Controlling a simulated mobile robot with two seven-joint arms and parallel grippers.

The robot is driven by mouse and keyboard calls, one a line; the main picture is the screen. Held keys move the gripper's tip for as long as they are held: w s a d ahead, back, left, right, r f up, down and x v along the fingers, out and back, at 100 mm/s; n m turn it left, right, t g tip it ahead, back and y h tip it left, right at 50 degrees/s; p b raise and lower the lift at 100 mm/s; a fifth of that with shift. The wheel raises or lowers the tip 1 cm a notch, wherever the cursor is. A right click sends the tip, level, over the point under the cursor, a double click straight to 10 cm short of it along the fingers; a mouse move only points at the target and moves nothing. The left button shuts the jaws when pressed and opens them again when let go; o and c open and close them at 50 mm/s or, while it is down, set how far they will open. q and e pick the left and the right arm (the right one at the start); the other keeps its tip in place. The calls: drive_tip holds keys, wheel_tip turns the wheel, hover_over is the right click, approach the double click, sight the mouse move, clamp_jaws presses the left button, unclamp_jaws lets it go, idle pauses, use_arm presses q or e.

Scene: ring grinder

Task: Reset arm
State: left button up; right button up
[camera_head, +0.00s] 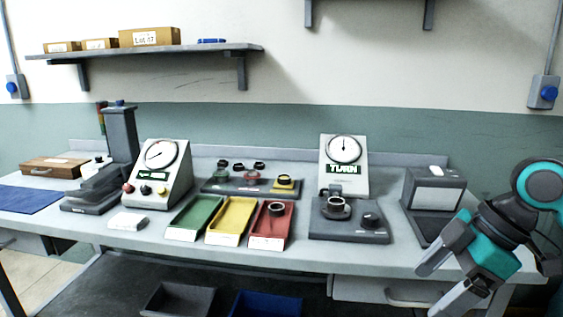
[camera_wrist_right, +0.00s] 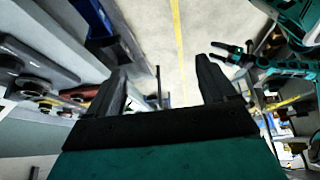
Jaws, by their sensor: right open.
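My right gripper (camera_head: 437,288) is at the lower right of the head view, in front of the bench's right end. Its two fingers are apart with nothing between them. In the right wrist view the same open fingers (camera_wrist_right: 164,72) frame bare floor. My left arm does not show in the head view.
The bench (camera_head: 400,258) holds a green tray (camera_head: 196,214), a yellow tray (camera_head: 232,218) and a red tray (camera_head: 270,230) with a dark ring (camera_head: 277,207) in it. A dial station (camera_head: 344,160) stands behind a grey fixture (camera_head: 350,228). A grey box device (camera_head: 436,190) stands near my right gripper.

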drive_tip(key=w+a+f+m+t+y, duration=0.1)
drive_tip(key=w+a+f+m+t, duration=0.15)
drive_tip(key=f, duration=0.65)
drive_tip(key=w+a+f+m+t, duration=0.2)
drive_tip(key=a+f+m, duration=0.2)
drive_tip(key=f, duration=0.4)
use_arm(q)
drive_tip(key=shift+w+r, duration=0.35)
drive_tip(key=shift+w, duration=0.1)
use_arm(e)
drive_tip(key=s+a+f+m+t+h, duration=0.2)
drive_tip(key=s+f+m+t+h, duration=0.2)
drive_tip(key=s+f, duration=0.9)
drive_tip(key=shift+f+m, duration=0.45)
drive_tip(key=shift+m, duration=0.4)
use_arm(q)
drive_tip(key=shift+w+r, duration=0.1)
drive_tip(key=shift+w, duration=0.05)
use_arm(e)
drive_tip(key=shift+t, duration=0.25)
